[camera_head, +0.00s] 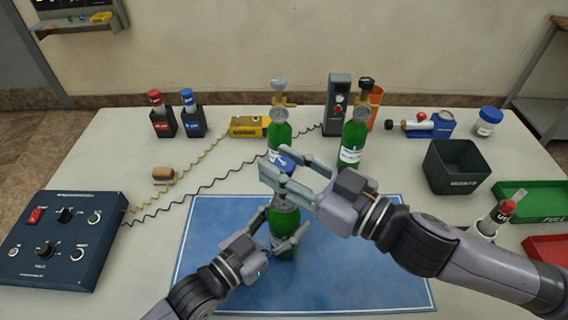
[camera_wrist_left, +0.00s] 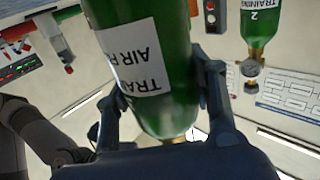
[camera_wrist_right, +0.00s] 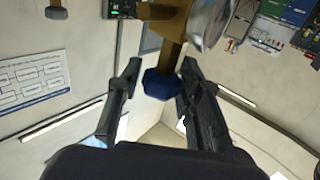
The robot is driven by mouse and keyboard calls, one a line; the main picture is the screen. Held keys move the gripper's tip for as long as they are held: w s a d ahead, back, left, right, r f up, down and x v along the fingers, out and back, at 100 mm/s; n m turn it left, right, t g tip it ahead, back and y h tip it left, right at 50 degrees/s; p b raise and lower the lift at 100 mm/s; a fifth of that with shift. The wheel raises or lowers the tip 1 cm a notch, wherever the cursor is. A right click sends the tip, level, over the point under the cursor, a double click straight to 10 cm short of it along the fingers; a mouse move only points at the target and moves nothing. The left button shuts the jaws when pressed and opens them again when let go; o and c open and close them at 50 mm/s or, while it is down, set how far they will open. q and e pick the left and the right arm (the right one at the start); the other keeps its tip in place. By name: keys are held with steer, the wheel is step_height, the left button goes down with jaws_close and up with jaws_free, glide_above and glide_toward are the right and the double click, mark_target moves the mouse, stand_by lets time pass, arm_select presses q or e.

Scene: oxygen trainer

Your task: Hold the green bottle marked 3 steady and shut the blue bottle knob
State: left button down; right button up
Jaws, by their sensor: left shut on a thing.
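A green bottle (camera_head: 283,222) stands upright on the blue mat (camera_head: 350,275), its label reading "TRAINING AIR" in the left wrist view (camera_wrist_left: 150,65); its number is not readable. My left gripper (camera_head: 284,236) is shut around its body. The blue knob (camera_head: 285,160) tops this bottle. My right gripper (camera_head: 275,163) is open, with its fingers on either side of the knob. In the right wrist view, the knob (camera_wrist_right: 160,84) sits between the fingers, nearer the right one, with a gap to the left one. The brass valve (camera_wrist_right: 171,35) and round gauge (camera_wrist_right: 210,20) are beside it.
Two other green bottles, one with a grey knob (camera_head: 279,128) and one with a black knob (camera_head: 353,143), stand behind. A control box (camera_head: 68,240) is at left, with cables across the table. A dark bin (camera_head: 458,166) and green tray (camera_head: 530,205) are at right.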

steer(key=o, duration=0.3)
stand_by(0.4)
steer(key=shift+w+n+g+y, duration=0.1)
steer(key=shift+n+g+y, duration=0.7)
steer(key=shift+n+g, duration=0.65)
steer(key=shift+n+g+y, duration=0.8)
steer(key=shift+n+g, duration=0.15)
steer(key=shift+g, duration=1)
steer(key=n+g, duration=0.1)
steer(key=g, duration=0.1)
steer(key=n+g, duration=0.2)
steer(key=g, duration=0.1)
steer(key=shift+n+g, duration=0.3)
steer(key=n+g+h, duration=0.1)
steer(key=n+g, duration=0.2)
steer(key=g, duration=0.2)
steer(key=shift+n+g, duration=0.4)
steer(key=v, duration=1.2)
